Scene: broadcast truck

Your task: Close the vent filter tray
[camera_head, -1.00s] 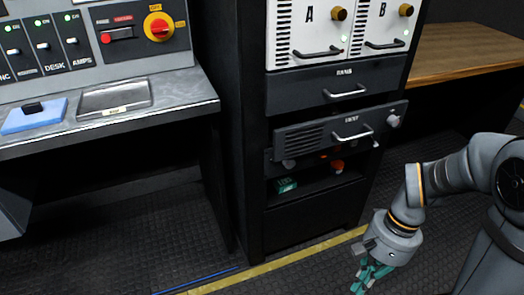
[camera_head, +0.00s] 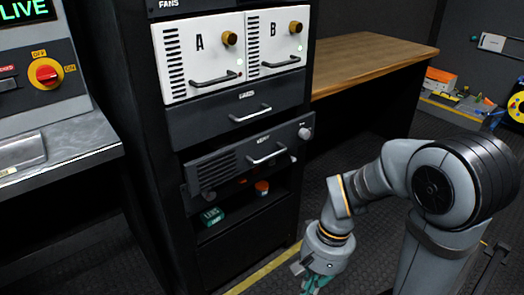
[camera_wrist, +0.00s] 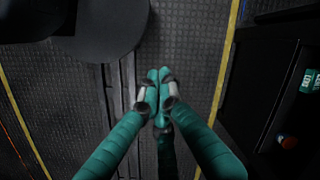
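The vent filter tray (camera_head: 222,168) is a dark drawer with slots on its left, a silver handle (camera_head: 268,154) and a round knob (camera_head: 305,133) at its right. Its front stands out from the black rack (camera_head: 165,120), so it is partly open. My gripper (camera_head: 312,287) is low, near the floor, to the right of and below the tray, well apart from it. In the wrist view my gripper (camera_wrist: 159,78) has its teal fingertips together with nothing between them. The tray is not clearly seen there.
A shut drawer (camera_head: 205,128) and white units A (camera_head: 200,60) and B (camera_head: 275,45) sit above the tray. A shelf below holds a green box (camera_head: 211,216) and an orange-topped item (camera_head: 262,187). A wooden desk (camera_head: 365,62) stands right; floor before the rack is clear.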

